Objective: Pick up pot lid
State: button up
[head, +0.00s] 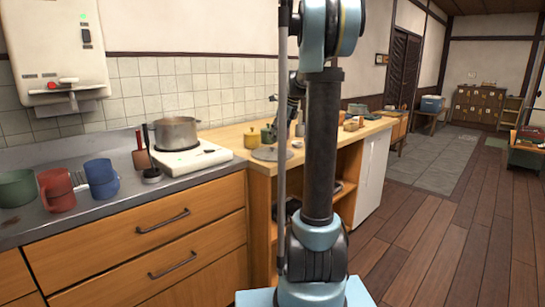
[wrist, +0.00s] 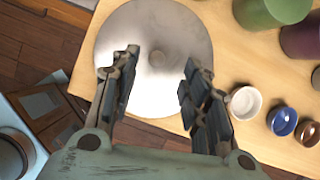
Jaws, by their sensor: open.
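The pot lid is a round, flat, grey metal disc with a small knob in its middle. In the wrist view the pot lid (wrist: 150,25) lies on the wooden counter near its edge. My gripper (wrist: 157,72) is open above the lid, with one finger on each side of the knob; I cannot tell the height between them. In the head view the lid (head: 270,154) shows on the counter, partly behind my arm. My gripper (head: 280,112) is hard to make out there. A metal pot (head: 175,132) stands on a white stove (head: 192,160) to the left.
Right of the lid in the wrist view are a white cup (wrist: 244,104), a blue cup (wrist: 282,121) and a green round vessel (wrist: 262,12). Mugs (head: 57,190) stand on the grey worktop at left. The wooden floor (head: 440,240) at right is clear.

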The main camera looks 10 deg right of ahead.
aim_at(272, 150)
jog(key=shift+x, duration=2.85)
jog(key=shift+s, duration=0.1)
grip_shut()
